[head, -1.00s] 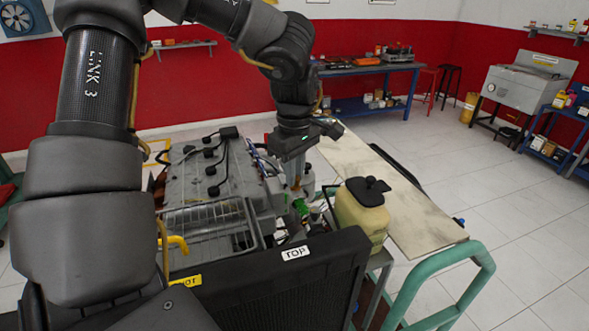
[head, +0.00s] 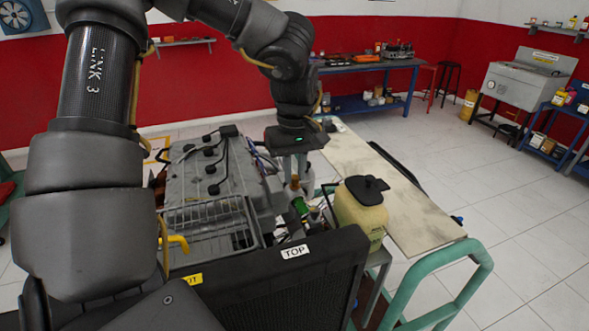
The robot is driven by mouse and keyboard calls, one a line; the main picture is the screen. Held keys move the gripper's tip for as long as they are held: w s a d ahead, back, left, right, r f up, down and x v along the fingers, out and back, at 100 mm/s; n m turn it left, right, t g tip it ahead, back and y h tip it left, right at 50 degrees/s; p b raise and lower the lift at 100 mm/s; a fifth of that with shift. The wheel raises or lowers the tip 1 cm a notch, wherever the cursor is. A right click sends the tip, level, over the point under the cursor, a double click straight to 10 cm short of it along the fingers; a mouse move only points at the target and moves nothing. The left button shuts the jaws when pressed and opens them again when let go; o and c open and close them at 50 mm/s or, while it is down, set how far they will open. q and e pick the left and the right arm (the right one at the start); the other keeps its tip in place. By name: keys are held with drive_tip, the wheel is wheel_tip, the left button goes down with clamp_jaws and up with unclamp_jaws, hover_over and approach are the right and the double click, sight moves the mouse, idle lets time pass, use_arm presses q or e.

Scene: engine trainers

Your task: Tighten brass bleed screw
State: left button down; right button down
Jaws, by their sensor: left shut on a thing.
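The engine trainer (head: 205,170) stands in front of me, with a grey cover, black leads and a wire basket. My left gripper (head: 295,176) points down at the engine's right front, beside the cover. It is shut on a small brass-coloured piece (head: 294,184), which looks like the brass bleed screw. The piece sits above a green-banded part (head: 300,205). The fingers and the screw are small here, and the threads and seat are hidden. My right gripper is not in view.
A yellowish tank with a black cap (head: 361,210) stands close to the right of the gripper. A black radiator (head: 290,285) marked TOP is in front. A pale board (head: 400,200) and green frame rail (head: 440,270) lie to the right.

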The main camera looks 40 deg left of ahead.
sight(294, 176)
use_arm(q)
drive_tip(key=shift+s+f, duration=0.1)
drive_tip(key=c, duration=1.3)
unclamp_jaws()
drive_tip(key=shift+c, duration=0.2)
wheel_tip(294, 176, up, 11)
drive_tip(key=shift+f, duration=0.1)
